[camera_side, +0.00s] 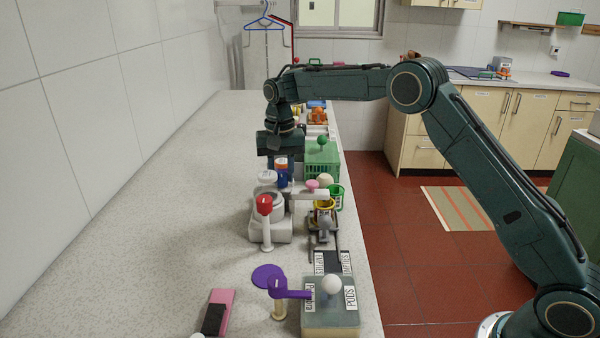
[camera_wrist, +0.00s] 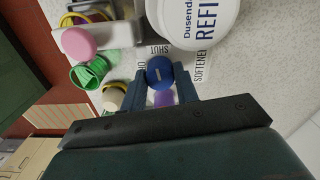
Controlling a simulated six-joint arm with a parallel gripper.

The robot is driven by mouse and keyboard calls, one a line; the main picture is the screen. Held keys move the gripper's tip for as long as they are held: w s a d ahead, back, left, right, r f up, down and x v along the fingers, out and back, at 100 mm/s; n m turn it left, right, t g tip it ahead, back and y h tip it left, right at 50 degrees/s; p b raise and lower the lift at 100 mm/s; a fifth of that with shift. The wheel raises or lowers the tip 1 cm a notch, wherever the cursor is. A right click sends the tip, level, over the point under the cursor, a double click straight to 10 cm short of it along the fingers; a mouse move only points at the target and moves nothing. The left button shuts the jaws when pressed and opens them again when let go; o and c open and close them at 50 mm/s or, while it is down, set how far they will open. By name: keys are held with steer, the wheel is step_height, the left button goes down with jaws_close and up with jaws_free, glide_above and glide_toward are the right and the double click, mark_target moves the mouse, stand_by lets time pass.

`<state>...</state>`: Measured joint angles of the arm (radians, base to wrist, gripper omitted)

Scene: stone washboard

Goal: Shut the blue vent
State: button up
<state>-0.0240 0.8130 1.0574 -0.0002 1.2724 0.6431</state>
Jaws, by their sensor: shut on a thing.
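In the wrist view, a round blue knob (camera_wrist: 159,72), which I take to be the blue vent's handle, sits between the fingers of my gripper (camera_wrist: 162,84). The fingers are shut on it. Printed labels on the counter beside it read "SHUT" and "SOFTENER" (camera_wrist: 201,66). In the side view my gripper (camera_side: 283,178) points down behind the white container (camera_side: 267,178). The knob cannot be told apart there, and the vent's body is mostly hidden by the fingers.
A green basket (camera_side: 322,160) stands close on the right, with a green cup (camera_side: 335,196) in front of it. The counter's left side (camera_side: 190,190) is clear.

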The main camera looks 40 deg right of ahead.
mark_target(281, 174)
steer(key=shift+r+m, duration=0.1)
steer(key=shift+m, duration=0.9)
steer(key=o, duration=0.7)
step_height(281, 174, up, 14)
stand_by(0.4)
